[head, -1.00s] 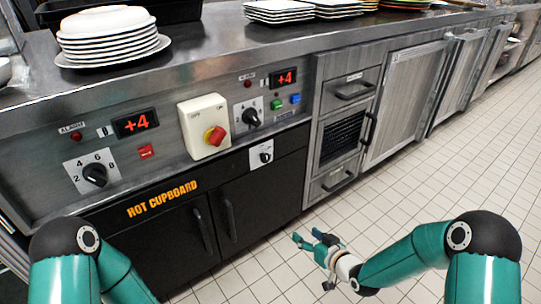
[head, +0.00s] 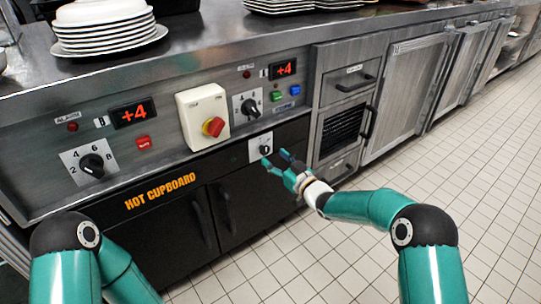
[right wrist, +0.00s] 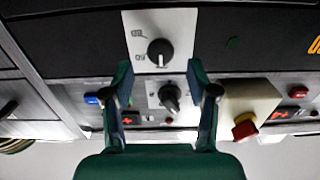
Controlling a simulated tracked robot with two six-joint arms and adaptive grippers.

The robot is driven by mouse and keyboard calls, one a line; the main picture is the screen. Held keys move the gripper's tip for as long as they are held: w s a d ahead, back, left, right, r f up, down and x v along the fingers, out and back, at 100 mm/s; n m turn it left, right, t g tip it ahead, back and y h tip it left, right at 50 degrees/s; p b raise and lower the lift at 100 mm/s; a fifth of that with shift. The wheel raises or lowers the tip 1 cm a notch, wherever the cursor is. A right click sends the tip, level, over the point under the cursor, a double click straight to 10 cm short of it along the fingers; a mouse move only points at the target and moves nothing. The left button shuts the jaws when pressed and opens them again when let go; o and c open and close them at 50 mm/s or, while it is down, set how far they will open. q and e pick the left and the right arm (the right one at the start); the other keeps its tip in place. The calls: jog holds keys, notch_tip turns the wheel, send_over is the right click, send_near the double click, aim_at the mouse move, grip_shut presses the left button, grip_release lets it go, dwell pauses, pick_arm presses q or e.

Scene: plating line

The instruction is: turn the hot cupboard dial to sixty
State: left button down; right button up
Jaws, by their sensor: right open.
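The hot cupboard dial (head: 265,149) is a small dark knob on a white plate, at the top right of the black cupboard front (head: 150,215). The cupboard is lettered HOT CUPBOARD in orange. My right gripper (head: 276,160) is open and empty, its fingertips just below and right of the dial in the head view. In the right wrist view the dial (right wrist: 160,53) shows beyond and between the two open fingers (right wrist: 160,80), apart from them. Marks beside the knob are too small to read surely. My left arm shows at lower left, but its gripper is out of view.
Above the dial are a red and yellow switch (head: 213,127) on a cream box, another black knob (head: 250,108), and green and blue buttons (head: 295,90). A larger knob (head: 92,165) is at left. Plates (head: 105,28) stand on the counter. The tiled floor is clear.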

aim_at(266, 151)
jog(key=shift+b+x, duration=0.35)
jog(key=shift+x, duration=1.95)
